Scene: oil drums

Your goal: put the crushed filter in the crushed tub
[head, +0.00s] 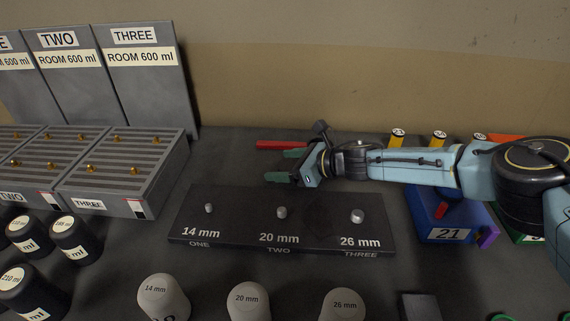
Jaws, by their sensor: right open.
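My right gripper (281,166) reaches in from the right above the back of the dark plate and points left. Its green fingers are apart, with nothing seen between them. A red bar-like thing (278,145) lies just behind the fingers; I cannot tell what it is. Several yellow-sided cylinders with white numbered tops, one of them this cylinder (398,138), stand behind my right arm, partly hidden. I cannot make out a crushed filter or a tub marked as crushed. My left gripper is not in view.
A dark plate (325,242) with pegs marked 14, 20 and 26 mm lies in the middle. Grey cylinders (249,302) stand in front.

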